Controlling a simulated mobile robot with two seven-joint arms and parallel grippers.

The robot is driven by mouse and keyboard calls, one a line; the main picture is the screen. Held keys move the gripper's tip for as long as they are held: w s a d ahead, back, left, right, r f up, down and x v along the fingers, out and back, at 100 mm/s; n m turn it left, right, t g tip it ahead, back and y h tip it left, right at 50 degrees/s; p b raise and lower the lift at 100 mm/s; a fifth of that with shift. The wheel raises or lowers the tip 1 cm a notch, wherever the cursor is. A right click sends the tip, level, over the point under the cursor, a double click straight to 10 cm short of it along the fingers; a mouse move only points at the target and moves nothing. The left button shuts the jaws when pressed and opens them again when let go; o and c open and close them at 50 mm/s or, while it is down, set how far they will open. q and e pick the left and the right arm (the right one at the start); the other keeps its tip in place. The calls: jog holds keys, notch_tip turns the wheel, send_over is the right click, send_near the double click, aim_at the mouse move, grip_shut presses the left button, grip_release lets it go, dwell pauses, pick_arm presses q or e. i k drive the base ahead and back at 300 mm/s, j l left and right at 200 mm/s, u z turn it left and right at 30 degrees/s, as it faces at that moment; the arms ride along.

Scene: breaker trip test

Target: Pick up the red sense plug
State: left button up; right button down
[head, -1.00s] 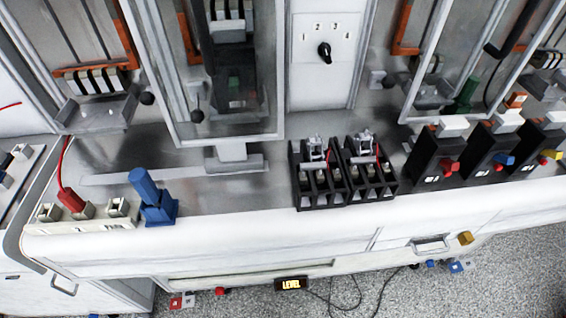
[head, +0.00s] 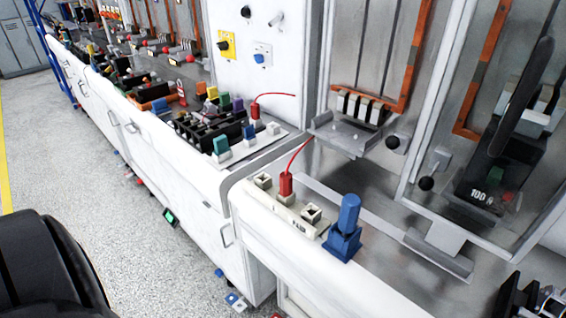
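A red plug (head: 286,184) with a red lead stands upright in a socket of the cream strip (head: 296,223) on the near bench. Its lead rises to the right and behind. Empty-looking square sockets stand on either side of it. A second red plug (head: 255,111) with a red lead stands farther back on the adjoining bench. The frames do not show which red plug is the sense plug. Neither of my grippers is in view.
A blue post (head: 346,226) on a blue base stands just right of the strip. A grey bracket (head: 440,252) and glass-fronted cabinets stand behind. The adjoining bench holds a tray of coloured blocks (head: 221,145). Small objects lie on the grey floor (head: 130,230), otherwise open at left.

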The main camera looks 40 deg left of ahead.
aim_at(285, 182)
jog(key=u, duration=1.2)
